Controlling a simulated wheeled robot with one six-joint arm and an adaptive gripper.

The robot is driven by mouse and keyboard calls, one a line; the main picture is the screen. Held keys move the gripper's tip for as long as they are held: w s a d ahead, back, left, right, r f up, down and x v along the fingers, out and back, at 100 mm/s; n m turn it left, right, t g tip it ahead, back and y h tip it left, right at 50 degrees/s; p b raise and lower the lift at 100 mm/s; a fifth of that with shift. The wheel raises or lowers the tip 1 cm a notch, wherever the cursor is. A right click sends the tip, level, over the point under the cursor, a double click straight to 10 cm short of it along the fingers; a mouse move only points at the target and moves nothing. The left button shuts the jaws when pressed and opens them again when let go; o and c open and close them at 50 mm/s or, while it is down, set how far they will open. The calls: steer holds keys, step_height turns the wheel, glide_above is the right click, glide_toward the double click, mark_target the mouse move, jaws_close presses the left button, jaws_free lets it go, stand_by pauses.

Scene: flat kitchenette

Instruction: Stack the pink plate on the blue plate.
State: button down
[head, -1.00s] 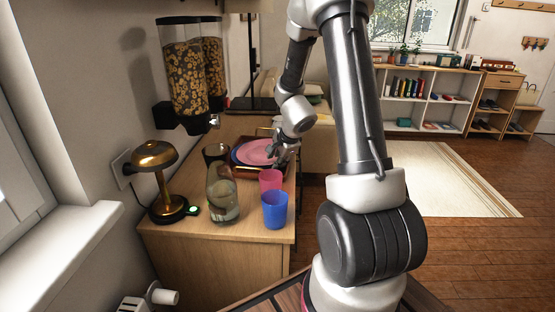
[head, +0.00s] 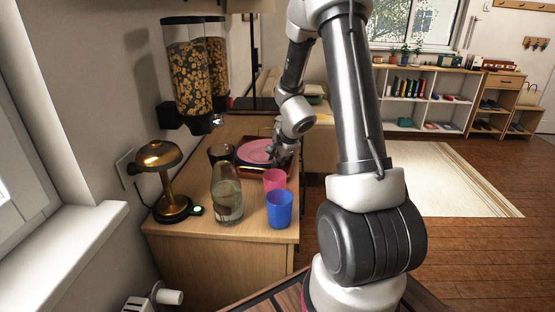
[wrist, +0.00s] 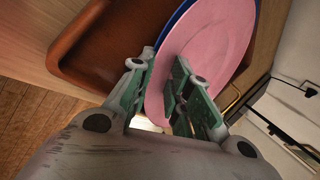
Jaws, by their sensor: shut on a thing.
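The pink plate (head: 254,151) is over the brown tray on the counter. It shows large in the wrist view (wrist: 215,45). My gripper (head: 283,158) is at the plate's right edge in the head view. In the wrist view its fingers (wrist: 168,85) are shut on the pink plate's rim, one finger on each side. The blue plate (wrist: 178,18) shows in the wrist view as a thin rim beyond the pink plate's edge. The rest of it is hidden under the pink plate. I cannot tell whether the two plates touch.
The brown tray (wrist: 90,55) lies around the plates. A pink cup (head: 274,180), a blue cup (head: 279,210), a glass bottle (head: 227,202) and a dark glass (head: 220,153) stand in front. A brass lamp (head: 160,157) and cereal dispensers (head: 190,70) are at the left.

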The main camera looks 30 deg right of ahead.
steer(key=shift+w+a, duration=0.35)
steer(key=shift+a, duration=0.05)
steer(key=c, duration=1.3)
jaws_free()
steer(key=shift+o, duration=0.2)
steer(key=v, duration=1.2)
